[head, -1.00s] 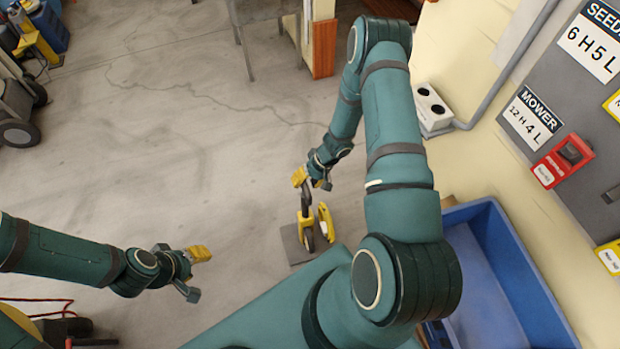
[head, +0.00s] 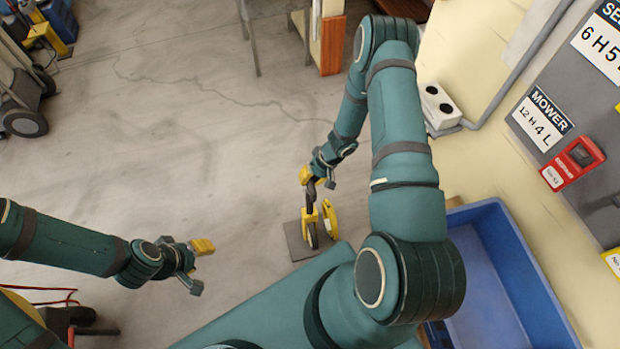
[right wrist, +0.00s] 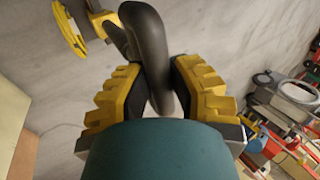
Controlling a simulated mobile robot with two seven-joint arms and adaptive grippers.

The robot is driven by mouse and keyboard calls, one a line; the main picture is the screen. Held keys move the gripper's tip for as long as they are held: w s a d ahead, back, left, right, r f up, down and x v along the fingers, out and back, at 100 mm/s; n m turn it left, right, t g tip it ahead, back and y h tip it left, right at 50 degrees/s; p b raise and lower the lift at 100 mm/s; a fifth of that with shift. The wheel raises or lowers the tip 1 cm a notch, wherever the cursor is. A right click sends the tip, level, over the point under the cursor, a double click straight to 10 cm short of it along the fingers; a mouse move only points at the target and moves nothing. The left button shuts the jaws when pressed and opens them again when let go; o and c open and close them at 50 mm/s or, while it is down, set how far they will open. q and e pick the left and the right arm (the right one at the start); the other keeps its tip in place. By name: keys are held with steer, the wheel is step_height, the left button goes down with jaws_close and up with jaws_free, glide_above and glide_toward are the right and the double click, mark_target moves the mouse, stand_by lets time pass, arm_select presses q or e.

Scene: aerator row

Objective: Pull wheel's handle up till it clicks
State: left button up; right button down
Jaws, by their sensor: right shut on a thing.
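The wheel (head: 312,234) is a small wheel in a yellow frame, standing on a grey plate (head: 295,242) on the floor. A dark handle (head: 311,194) rises from it toward my right gripper. My right gripper (head: 311,179) is shut on the handle above the wheel. In the right wrist view the black handle (right wrist: 150,45) passes between the two yellow-padded fingers of the right gripper (right wrist: 157,95).
A second yellow part (head: 329,217) stands close to the right of the wheel. A blue bin (head: 530,285) is at the right under the wall panel (head: 590,120). A wheeled cart (head: 22,105) is at the upper left. The floor left of the wheel is clear.

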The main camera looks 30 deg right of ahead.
stand_by(0.4)
steer(key=shift+r+p, duration=3.1)
steer(key=shift+p, duration=0.05)
step_height(320, 180, up, 14)
steer(key=p, duration=1.3)
steer(key=shift+f, duration=0.25)
steer(key=c, duration=1.3)
jaws_free()
steer(key=shift+r, duration=0.15)
steer(key=o, duration=0.5)
